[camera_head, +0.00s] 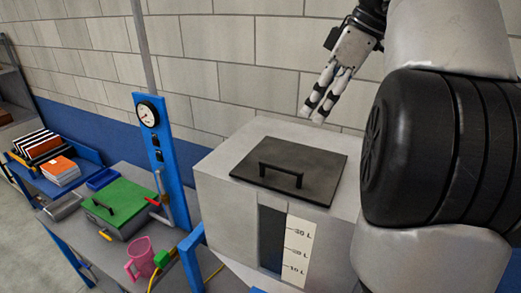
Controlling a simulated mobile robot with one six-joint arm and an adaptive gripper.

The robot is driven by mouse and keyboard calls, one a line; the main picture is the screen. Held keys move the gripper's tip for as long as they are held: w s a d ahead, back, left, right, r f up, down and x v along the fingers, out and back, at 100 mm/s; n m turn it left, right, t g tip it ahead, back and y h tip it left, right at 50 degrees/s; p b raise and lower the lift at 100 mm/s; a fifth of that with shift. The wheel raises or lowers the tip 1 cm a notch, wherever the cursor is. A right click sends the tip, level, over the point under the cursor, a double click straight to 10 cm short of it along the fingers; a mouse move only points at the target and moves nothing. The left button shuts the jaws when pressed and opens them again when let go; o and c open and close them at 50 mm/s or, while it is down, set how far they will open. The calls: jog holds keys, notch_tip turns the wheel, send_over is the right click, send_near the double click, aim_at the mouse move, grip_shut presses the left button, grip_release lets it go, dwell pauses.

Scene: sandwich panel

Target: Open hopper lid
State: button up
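The hopper (226,191) is a large light-grey box with a dark level window and a white litre scale (296,250) on its front. Its lid (318,168) is a flat black plate lying shut on the top. A black bar handle (281,174) stands up near the lid's front edge. My gripper (314,113) is in the air above and behind the lid, pointing down to the left. It touches nothing and holds nothing visible. Its two fingers look close together, but the angle hides how wide the gap is.
A grey bench at left holds a green-lidded box (122,205), a pink jug (141,258) and a blue tray (102,179). A blue post with a gauge (148,115) stands between bench and hopper. A block wall (235,50) is behind.

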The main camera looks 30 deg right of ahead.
aim_at(281, 166)
jog(key=b+x, duration=0.2)
jog(key=x, duration=1.5)
jog(key=shift+b, duration=0.4)
jog(key=shift+c, duration=0.6)
grip_shut()
